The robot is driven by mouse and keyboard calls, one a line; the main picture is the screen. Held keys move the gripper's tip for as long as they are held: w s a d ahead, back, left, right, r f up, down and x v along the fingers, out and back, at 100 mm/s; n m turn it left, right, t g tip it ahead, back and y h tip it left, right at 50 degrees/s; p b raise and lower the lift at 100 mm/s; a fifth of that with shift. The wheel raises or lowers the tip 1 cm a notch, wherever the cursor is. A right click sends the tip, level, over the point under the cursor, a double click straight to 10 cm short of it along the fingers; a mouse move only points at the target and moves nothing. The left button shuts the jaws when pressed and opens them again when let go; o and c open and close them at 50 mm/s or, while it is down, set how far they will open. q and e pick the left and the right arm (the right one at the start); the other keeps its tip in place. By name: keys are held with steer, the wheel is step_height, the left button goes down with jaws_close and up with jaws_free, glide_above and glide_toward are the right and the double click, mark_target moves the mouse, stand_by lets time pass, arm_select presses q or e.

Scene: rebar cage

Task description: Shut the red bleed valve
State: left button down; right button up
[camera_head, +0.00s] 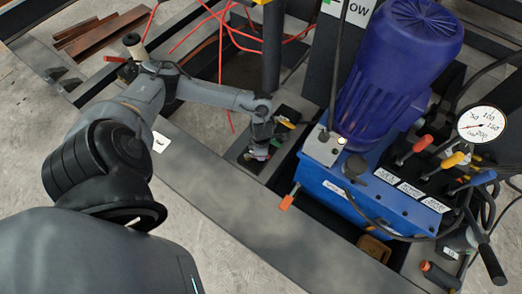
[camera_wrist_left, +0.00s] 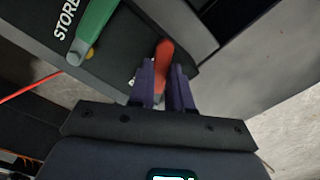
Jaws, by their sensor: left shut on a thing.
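The red bleed valve's handle (camera_wrist_left: 164,58) stands between the purple fingers of my left gripper (camera_wrist_left: 163,84) in the left wrist view. My left gripper (camera_head: 260,147) reaches down to the dark valve panel beside the blue pump in the head view. It is shut on the red handle. The valve's body is mostly hidden by the fingers. A green handle (camera_wrist_left: 96,30) lies on the same dark panel to the left, apart from the fingers, near a label reading "STORE". My right gripper is not in view.
The blue pump motor (camera_head: 399,65) stands right of the gripper. An orange-tipped lever (camera_head: 287,202) sticks out in front of the pump. Red, yellow and blue levers and a dial gauge (camera_head: 483,124) are farther right. Red hoses (camera_head: 221,45) hang behind the arm. The grey beam (camera_head: 250,215) in front is clear.

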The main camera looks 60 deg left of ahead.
arm_select(q)
steer(key=m, duration=0.1)
steer(key=d+m+b, duration=0.1)
steer(key=shift+s+m, duration=0.35)
steer(key=shift+m, duration=0.05)
steer(key=shift+s+d+m+b, duration=0.3)
steer(key=shift+s+m, duration=0.05)
steer(key=shift+m, duration=0.55)
steer(key=shift+s+d+m+b, duration=0.25)
steer(key=shift+s+d+m, duration=0.1)
steer(key=shift+m, duration=0.55)
steer(key=c, duration=1)
jaws_free()
steer(key=shift+c, duration=0.2)
step_height(320, 180, up, 11)
steer(key=p, duration=0.5)
steer(key=shift+p, duration=0.4)
steer(key=shift+s, duration=0.15)
